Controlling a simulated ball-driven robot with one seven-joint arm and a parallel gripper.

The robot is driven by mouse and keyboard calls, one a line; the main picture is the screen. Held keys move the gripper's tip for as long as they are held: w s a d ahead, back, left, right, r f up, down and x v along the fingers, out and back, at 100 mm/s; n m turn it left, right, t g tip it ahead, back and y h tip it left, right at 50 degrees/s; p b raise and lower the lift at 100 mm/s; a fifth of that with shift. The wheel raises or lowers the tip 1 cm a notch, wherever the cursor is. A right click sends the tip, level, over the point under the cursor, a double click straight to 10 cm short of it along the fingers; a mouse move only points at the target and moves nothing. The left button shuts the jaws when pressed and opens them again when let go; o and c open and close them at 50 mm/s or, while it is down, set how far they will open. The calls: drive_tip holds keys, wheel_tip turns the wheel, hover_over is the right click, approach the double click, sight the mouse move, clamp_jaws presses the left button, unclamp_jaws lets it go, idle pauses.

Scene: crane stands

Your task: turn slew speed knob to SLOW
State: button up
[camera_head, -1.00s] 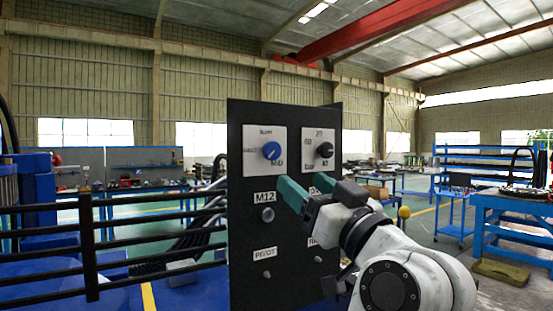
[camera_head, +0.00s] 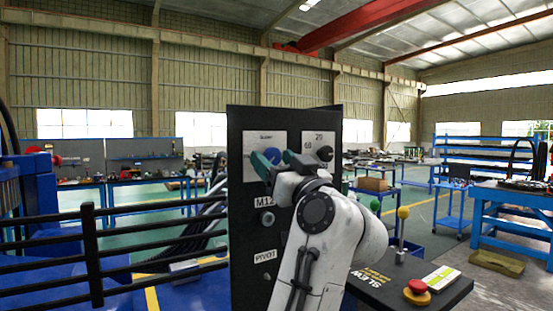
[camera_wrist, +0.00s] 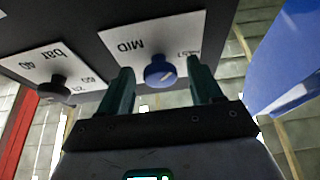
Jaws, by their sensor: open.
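The blue knob (camera_wrist: 160,71) sits on a white label plate (camera_wrist: 190,38) on the dark panel. In the wrist view MID reads upside down beside the knob, with smaller lettering toward the right. My gripper (camera_wrist: 160,88) is open, with one green finger on each side of the blue knob and gaps visible to it. I cannot tell whether the fingertips touch the panel. In the head view the knob (camera_head: 272,156) is partly hidden behind my gripper (camera_head: 273,162). The knob's pointer is hard to read.
A black knob (camera_wrist: 54,84) on a bar-marked plate is close beside the blue one. Below on the panel (camera_head: 240,215) are the M12 and PIVOT labels. A console with a red button (camera_head: 417,288) and a yellow-topped lever (camera_head: 403,212) stands at the right.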

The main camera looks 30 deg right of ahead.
drive_tip(key=c, duration=1.1)
drive_tip(key=shift+o, duration=0.2)
drive_tip(key=shift+d+f+n, duration=0.1)
drive_tip(key=shift+f+n, duration=0.05)
drive_tip(key=shift+n, duration=0.25)
